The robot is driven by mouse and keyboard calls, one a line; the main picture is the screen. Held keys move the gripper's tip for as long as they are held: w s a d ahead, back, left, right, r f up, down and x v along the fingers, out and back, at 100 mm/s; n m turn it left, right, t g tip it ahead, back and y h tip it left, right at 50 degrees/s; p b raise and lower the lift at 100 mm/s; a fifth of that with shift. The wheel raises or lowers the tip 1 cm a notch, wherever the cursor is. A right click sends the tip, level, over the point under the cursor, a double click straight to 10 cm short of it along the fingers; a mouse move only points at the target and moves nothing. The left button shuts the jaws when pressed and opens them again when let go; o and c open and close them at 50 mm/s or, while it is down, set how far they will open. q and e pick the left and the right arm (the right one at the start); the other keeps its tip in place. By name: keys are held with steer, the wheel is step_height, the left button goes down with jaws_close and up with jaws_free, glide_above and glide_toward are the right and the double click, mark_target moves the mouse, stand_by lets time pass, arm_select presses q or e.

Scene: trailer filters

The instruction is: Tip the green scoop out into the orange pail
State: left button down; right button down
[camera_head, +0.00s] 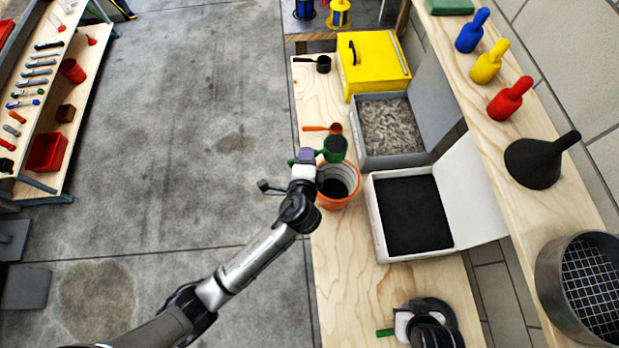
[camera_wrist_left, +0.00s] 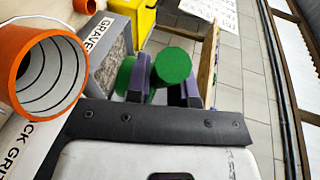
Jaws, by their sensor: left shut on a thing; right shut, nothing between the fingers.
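The green scoop (camera_head: 335,149) is held by my left gripper (camera_head: 307,157), just beyond the orange pail (camera_head: 325,202) in the head view. Its bowl looks dark inside; I cannot tell what it holds. The left wrist view shows the scoop (camera_wrist_left: 172,66) between the purple fingers of my left gripper (camera_wrist_left: 163,86). The pail stands upright near the bench's left edge, with a pale ringed inner wall and a dark bottom. It also shows at the left of the wrist view (camera_wrist_left: 14,72). My right gripper (camera_head: 388,331) is shut and empty over the near bench, apart from the pail.
A grey box of gravel (camera_head: 413,161) and a white box of black grit (camera_head: 379,235) stand right of the pail, lids raised. An orange spoon (camera_head: 322,128), black scoop (camera_head: 321,64) and yellow box (camera_head: 375,60) lie farther back. A shelf (camera_head: 470,70) runs along the right.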

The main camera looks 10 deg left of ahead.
arm_select(q)
steer(key=f+n+g+h+p, duration=0.1)
steer(key=g+h+p, duration=0.2)
steer(key=g, duration=0.2)
steer(key=f+n+g+h+p, duration=0.2)
steer(key=g+h+p, duration=0.1)
steer(key=g, duration=0.1)
steer(key=f+n+g+h+p, duration=0.1)
steer(key=n+g+h+p, duration=0.1)
steer(key=g+h+p, duration=0.1)
steer(key=shift+s+d+f+g+h, duration=0.1)
steer(key=shift+f+g+h, duration=0.15)
steer(key=shift+g, duration=0.4)
steer(key=shift+s+f+g+h, duration=0.15)
steer(key=shift+g+h, duration=0.1)
steer(key=shift+g, duration=0.4)
stand_by(0.9)
